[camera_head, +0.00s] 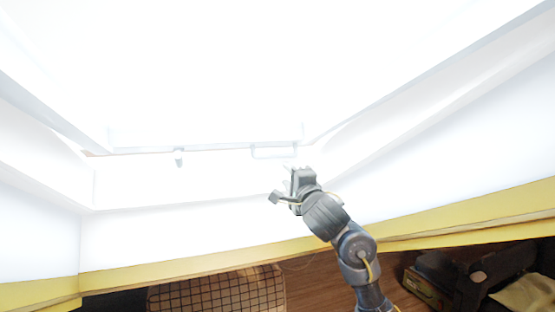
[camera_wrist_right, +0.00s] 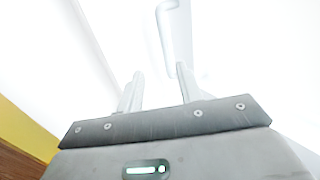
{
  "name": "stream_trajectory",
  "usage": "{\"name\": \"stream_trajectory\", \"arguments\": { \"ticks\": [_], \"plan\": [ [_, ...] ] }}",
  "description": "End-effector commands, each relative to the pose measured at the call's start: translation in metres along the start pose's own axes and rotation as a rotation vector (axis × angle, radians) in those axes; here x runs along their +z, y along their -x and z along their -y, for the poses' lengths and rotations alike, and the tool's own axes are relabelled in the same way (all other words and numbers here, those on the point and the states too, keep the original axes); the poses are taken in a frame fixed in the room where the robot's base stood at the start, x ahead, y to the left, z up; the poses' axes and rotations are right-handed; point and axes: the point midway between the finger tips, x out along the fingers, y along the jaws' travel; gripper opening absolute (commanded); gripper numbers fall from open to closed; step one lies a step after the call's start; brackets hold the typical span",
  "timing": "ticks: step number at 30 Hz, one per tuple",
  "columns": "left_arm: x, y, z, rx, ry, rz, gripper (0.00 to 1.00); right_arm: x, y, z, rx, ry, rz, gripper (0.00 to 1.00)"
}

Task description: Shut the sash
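The white window sash (camera_head: 220,139) fills the top of the head view and is washed out by bright light. Glare hides how wide the sash stands open. My left gripper is not in view.
A white recess (camera_head: 190,225) with a yellow edge (camera_head: 200,262) surrounds the window. Below are a wooden floor (camera_head: 315,280), a gridded brown item (camera_head: 215,292) and dark objects (camera_head: 440,275) at lower right. The space before the sash looks clear.

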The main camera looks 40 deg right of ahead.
Motion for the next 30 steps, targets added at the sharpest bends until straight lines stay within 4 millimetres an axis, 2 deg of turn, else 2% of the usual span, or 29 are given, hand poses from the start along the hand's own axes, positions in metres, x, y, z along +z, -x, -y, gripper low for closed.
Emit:
{"name": "stream_trajectory", "arguments": {
  "ticks": [3,8,13,21,25,30],
  "plan": [
    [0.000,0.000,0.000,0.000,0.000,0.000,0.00,-0.004,-0.001,0.010,-0.018,-0.034,-0.005,0.36],
    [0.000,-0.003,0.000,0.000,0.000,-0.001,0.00,-0.005,-0.006,0.009,-0.016,-0.036,-0.004,0.36],
    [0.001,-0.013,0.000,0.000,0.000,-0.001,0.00,-0.005,-0.029,0.007,-0.016,-0.033,-0.007,0.36],
    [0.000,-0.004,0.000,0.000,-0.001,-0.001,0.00,-0.005,-0.080,0.013,-0.015,-0.032,-0.006,0.36],
    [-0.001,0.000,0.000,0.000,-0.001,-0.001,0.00,-0.005,-0.097,0.013,-0.015,-0.032,-0.005,0.36],
    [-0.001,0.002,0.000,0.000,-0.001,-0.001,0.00,-0.005,-0.108,0.012,-0.016,-0.032,-0.005,0.36]
  ]
}}
